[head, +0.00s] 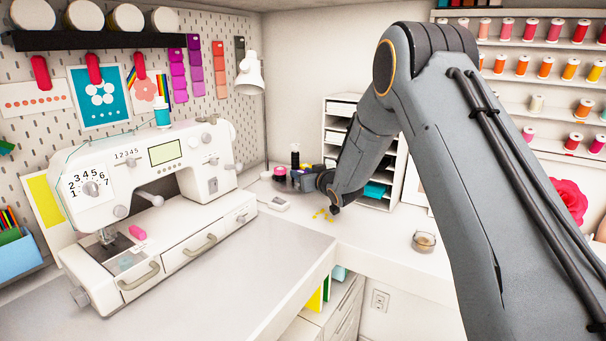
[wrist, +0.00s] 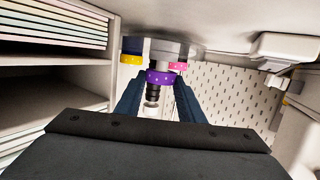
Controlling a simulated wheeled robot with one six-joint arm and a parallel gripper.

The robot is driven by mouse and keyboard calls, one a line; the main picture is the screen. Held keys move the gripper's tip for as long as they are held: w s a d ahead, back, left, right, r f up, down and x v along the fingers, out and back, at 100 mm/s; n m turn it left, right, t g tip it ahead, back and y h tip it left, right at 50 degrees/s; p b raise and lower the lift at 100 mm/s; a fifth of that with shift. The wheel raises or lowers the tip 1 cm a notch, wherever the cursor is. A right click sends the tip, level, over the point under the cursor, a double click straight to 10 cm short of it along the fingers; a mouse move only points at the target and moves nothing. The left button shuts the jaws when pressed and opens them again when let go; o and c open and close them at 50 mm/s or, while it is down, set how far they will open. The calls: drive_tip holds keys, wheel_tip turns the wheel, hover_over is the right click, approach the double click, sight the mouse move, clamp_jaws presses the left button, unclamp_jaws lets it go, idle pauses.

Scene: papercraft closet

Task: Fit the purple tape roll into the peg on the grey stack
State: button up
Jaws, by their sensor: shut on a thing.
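In the wrist view, which is upside down, my gripper (wrist: 160,80) is shut on the purple tape roll (wrist: 160,78), a purple ring with pale dots. The roll is right by the round grey stack (wrist: 157,46), which carries a yellow roll (wrist: 131,59) and a pink roll (wrist: 178,66). In the head view my gripper (head: 312,180) is beside the stack, where the pink roll shows (head: 280,171); the purple roll is hard to make out.
A white shelf unit (head: 340,106) is just behind my gripper. The sewing machine (head: 160,190) fills the left. Small yellow bits (head: 323,214) and a glass bowl (head: 423,242) lie on the otherwise fairly clear counter.

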drive_tip(key=shift+f+b, duration=0.4)
drive_tip(key=shift+f, duration=0.35)
drive_tip(key=o, duration=1.1)
drive_tip(key=shift+b+v, duration=0.85)
drive_tip(key=shift+v, duration=3.1)
drive_tip(key=shift+a+r, duration=0.1)
